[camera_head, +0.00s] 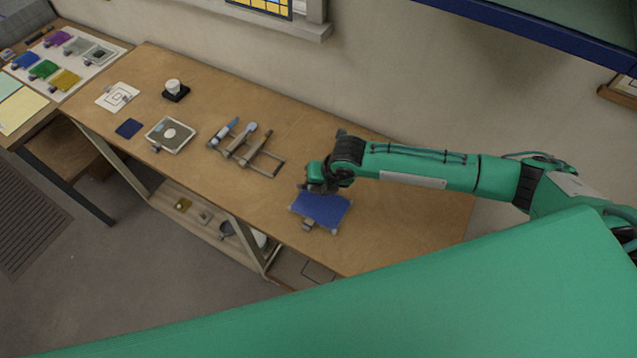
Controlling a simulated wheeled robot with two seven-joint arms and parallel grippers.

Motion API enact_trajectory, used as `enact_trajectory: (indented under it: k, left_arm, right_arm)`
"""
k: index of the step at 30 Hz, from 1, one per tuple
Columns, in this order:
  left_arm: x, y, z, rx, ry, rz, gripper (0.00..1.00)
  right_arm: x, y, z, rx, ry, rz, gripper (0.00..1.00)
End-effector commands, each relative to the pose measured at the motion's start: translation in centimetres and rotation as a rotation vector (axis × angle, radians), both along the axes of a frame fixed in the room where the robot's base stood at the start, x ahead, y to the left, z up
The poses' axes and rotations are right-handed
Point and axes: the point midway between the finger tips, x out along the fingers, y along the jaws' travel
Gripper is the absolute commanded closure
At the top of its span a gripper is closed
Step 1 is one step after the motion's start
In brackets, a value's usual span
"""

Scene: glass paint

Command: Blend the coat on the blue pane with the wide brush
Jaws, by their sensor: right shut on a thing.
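The blue pane (322,209) lies flat near the right part of the wooden table, with small grey pieces at its corners and front edge. My right gripper (318,188) is over the pane's far left edge, coming in from the right. Its jaws are small and dark here, and what they are shut on is mostly hidden; I cannot tell whether it touches the pane. A rack (245,148) left of the pane holds several tools with blue and grey ends; I cannot single out the wide brush there. My left gripper is not in view.
On the table (390,230) stand a grey tray with a white disc (170,134), a dark blue square (129,128), a white cup on a black base (174,90) and a marked white sheet (118,97). Coloured panes lie on a side table at far left. A large green part of mine covers the lower right.

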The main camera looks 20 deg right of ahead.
Motion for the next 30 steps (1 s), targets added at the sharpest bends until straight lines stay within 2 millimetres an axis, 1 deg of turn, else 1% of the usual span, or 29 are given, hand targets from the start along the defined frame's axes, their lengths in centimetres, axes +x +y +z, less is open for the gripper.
enact_trajectory:
  k: [17, 30]
  left_arm:
    - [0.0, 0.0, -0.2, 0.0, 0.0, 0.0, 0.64]
    - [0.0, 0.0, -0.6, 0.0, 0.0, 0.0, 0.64]
  right_arm:
    - [0.0, 0.0, -0.4, 0.0, 0.0, 0.0, 1.0]
    - [1.6, 1.6, -0.6, 0.0, 0.0, 0.001, 1.0]
